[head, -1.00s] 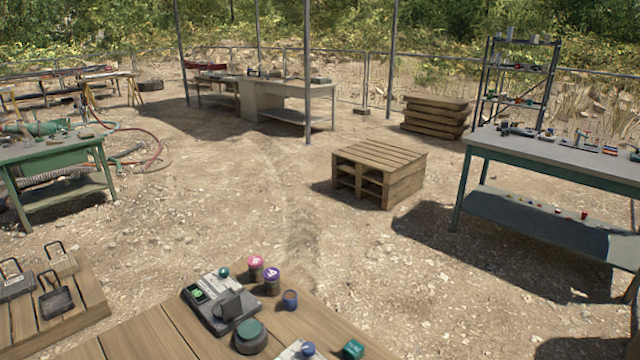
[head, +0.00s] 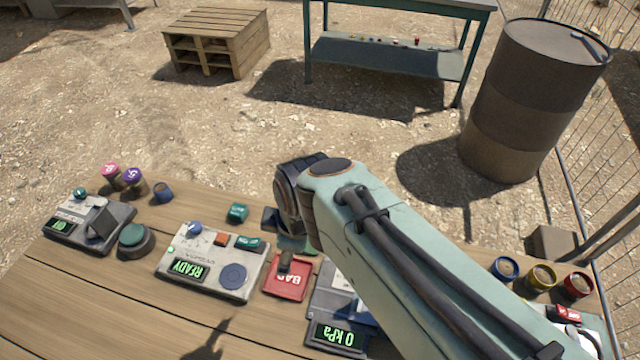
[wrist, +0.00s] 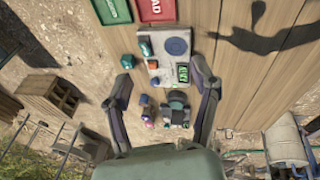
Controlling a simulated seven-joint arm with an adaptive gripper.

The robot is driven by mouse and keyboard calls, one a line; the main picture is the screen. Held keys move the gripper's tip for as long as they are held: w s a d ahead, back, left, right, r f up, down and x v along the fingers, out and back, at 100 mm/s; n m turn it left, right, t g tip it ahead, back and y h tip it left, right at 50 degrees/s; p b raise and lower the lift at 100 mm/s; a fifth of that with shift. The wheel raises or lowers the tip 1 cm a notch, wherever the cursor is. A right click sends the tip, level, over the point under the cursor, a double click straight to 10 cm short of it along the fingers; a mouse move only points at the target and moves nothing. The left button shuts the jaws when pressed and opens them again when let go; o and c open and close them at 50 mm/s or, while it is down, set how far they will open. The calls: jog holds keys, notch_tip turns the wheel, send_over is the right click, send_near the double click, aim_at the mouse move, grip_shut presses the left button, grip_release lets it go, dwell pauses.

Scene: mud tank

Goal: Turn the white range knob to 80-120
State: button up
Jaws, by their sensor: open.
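I cannot make out a white range knob for certain in either view. A light grey device (head: 213,262) with a READY display stands on the wooden table, with a blue knob (head: 194,229), an orange button and a round blue disc on its face. A grey-blue unit (head: 330,310) showing 0 kPa is partly hidden by my arm. In the wrist view my gripper (wrist: 160,68) is open and empty, its fingers spread on either side of the READY device (wrist: 165,45) in the picture.
A red BAD tray (head: 287,284) lies right of the READY device. A dark device (head: 88,222), a green-topped round object (head: 134,238) and small jars (head: 133,180) stand to the left. Several coloured cups (head: 541,279) stand far right. The near left tabletop is clear.

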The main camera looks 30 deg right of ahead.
jog(key=w+d+f+n, duration=0.1)
jog(key=w+d+f, duration=0.3)
jog(key=w+d, duration=0.15)
jog(key=s+d+f+m+g, duration=0.1)
jog(key=d+f, duration=0.2)
jog(key=f, duration=0.1)
jog(key=s+d+f+g, duration=0.1)
jog(key=s+d+f, duration=0.1)
jog(key=d+f, duration=0.1)
jog(key=s+d+f+m+g, duration=0.1)
jog(key=d+f, duration=0.3)
jog(key=f, duration=0.2)
jog(key=shift+s+m+g, duration=0.15)
jog(key=shift+m+g, duration=0.15)
jog(key=shift+g, duration=0.1)
jog(key=shift+s+f, duration=0.1)
jog(key=shift+f, duration=0.15)
notch_tip(320, 180, down, 6)
jog(key=shift+r, duration=0.1)
grip_shut()
